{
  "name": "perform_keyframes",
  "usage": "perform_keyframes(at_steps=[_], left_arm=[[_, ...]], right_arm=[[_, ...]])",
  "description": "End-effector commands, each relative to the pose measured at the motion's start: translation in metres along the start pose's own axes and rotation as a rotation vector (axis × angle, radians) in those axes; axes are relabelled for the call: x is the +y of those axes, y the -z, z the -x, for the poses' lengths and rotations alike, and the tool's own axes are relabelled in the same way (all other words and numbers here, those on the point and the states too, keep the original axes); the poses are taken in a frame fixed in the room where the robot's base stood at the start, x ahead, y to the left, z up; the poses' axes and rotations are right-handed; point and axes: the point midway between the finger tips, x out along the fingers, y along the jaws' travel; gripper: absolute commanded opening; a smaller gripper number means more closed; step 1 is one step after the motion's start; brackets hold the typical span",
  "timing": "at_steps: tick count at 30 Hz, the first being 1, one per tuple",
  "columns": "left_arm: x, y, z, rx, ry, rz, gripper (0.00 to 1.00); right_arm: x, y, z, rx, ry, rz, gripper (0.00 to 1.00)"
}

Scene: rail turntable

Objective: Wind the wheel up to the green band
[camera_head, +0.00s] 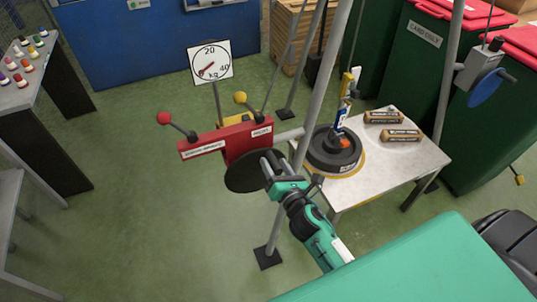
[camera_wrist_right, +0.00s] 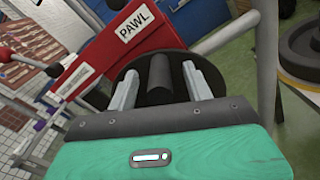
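The winch has a red housing (camera_head: 215,142) with a label reading PAWL in the wrist view and a dark crank disc (camera_head: 243,172). A dark round grip (camera_wrist_right: 160,78) stands out from the disc. My right gripper (camera_head: 272,168) is at the disc; in the wrist view its two fingers (camera_wrist_right: 161,88) stand on either side of the grip, with a visible gap on both sides. A dark wheel (camera_head: 320,156) with an orange centre lies on the table over a yellow ring, below a blue-and-yellow hanging piece (camera_head: 343,105). I see no green band. My left gripper is out of view.
A kg dial (camera_head: 210,63) stands behind the winch. Levers with a red ball (camera_head: 164,118) and a yellow ball (camera_head: 240,98) rise from the housing. Grey poles (camera_head: 318,85) stand beside the table (camera_head: 425,160). Two brown blocks (camera_head: 402,135) lie on it. Green bins stand right.

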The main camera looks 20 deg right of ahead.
Motion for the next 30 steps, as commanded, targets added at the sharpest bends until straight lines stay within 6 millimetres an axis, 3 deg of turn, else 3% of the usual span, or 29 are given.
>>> perform_keyframes(at_steps=[1,7,8,14,24,30], left_arm=[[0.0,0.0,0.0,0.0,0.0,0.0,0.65],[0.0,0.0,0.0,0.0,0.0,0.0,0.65],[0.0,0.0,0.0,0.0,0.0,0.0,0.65],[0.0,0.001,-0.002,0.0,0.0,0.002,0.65],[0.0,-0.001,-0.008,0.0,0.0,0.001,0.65],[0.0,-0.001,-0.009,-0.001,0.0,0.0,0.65]], right_arm=[[0.0,0.0,0.0,0.0,0.0,0.0,0.41],[0.0,0.0,0.0,0.0,0.0,0.0,0.02],[0.0,0.0,0.0,0.0,0.0,0.0,0.0],[-0.004,0.001,0.0,0.001,0.001,-0.032,0.0],[-0.027,0.006,0.001,0.002,0.004,-0.277,0.0],[-0.031,0.006,0.001,0.0,0.006,-0.314,0.0]])
